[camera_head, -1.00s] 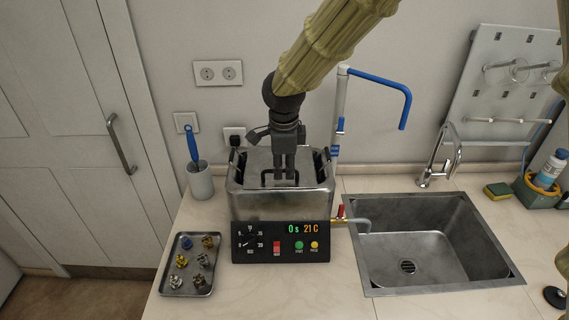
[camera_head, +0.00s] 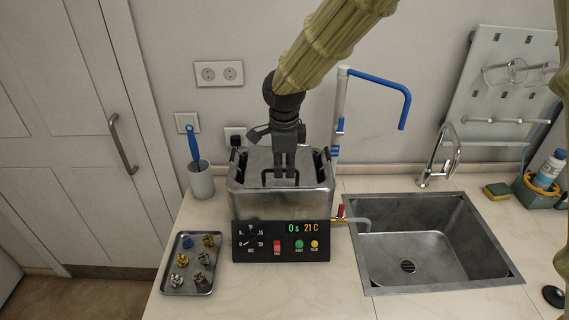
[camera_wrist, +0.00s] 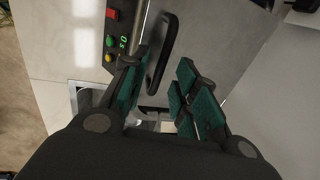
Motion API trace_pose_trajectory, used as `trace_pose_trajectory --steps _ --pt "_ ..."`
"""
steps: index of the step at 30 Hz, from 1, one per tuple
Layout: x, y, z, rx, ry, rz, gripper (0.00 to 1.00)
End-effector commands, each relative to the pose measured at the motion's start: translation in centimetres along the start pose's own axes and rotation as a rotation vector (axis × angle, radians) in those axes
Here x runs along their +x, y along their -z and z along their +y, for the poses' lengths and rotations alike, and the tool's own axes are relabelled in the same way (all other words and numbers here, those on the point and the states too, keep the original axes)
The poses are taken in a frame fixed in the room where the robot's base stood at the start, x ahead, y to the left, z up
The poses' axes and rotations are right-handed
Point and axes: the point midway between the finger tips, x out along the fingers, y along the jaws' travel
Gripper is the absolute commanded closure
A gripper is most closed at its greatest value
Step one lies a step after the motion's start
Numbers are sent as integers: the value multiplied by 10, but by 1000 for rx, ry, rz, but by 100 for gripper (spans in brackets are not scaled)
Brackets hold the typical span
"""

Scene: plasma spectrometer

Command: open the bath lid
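The metal bath (camera_head: 281,204) stands on the counter with its black control panel (camera_head: 273,242) in front, reading 0 s and 21 C. Its grey metal lid (camera_head: 254,163) lies flat on top, closed. The lid's black bar handle (camera_head: 268,177) is partly hidden by my gripper (camera_head: 285,178), which points down over the lid. In the wrist view, the handle (camera_wrist: 165,48) runs between the two green-padded fingers of my gripper (camera_wrist: 161,66), nearer the left one. The fingers are apart. I cannot tell whether either one touches the handle.
A tray of small parts (camera_head: 190,287) lies front left; a cup with a blue-handled brush (camera_head: 201,182) stands behind it. A pipe with a blue spout (camera_head: 380,84) rises behind the bath. A tap (camera_head: 345,221) and the sink (camera_head: 430,250) are to the right.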

Motion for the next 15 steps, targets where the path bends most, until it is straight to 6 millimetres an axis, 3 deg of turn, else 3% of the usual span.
trace_pose_trajectory --steps 9,15 --pt "-4 1 -1 2 3 -1 69" --pt "-23 0 -2 2 5 0 69"
